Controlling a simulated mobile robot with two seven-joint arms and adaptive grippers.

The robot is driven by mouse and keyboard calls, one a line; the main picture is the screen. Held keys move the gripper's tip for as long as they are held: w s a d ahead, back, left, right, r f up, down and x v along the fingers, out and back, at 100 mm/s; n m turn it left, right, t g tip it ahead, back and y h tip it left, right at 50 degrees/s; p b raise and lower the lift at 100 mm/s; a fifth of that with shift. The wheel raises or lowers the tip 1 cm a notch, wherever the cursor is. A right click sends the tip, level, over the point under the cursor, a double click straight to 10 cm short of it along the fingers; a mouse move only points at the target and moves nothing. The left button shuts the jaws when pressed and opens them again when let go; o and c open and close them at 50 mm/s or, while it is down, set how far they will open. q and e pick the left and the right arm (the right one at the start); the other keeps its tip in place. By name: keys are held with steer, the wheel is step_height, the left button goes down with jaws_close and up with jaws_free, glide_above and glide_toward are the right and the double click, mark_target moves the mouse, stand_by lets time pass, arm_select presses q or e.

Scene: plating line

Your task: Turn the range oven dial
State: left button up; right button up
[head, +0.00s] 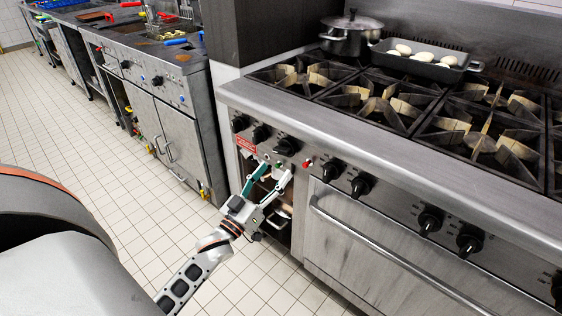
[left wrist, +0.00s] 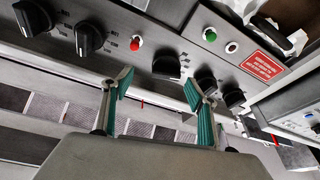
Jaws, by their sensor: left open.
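The steel range's front panel carries a row of black dials. One dial (head: 287,146), right of the red label and left of a red indicator, lies just beyond my left gripper (head: 273,170). In the left wrist view this dial (left wrist: 166,65) shows between and just beyond the two green-padded fingertips (left wrist: 158,85). The left gripper is open and empty, and appears apart from the dial. I cannot tell which dial is the oven's. My right gripper is out of view.
Other dials (head: 361,185) line the panel on both sides. The oven door handle (head: 370,243) sticks out below right. A pot (head: 350,38) and a tray of pale, rounded items (head: 428,70) stand on the range top. The tiled floor (head: 120,190) at left is clear.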

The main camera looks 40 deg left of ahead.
mark_target(279, 152)
arm_select(q)
steer(key=shift+w+a+r+n+t, duration=0.2)
steer(key=shift+a+r+t, duration=0.1)
steer(key=shift+a, duration=0.2)
steer(key=shift+w+a+r+n+t, duration=0.2)
steer(key=shift+a+r, duration=0.1)
steer(key=shift+a, duration=0.2)
steer(key=shift+b+x, duration=0.4)
steer(key=shift+x, duration=3.2)
steer(key=c, duration=1)
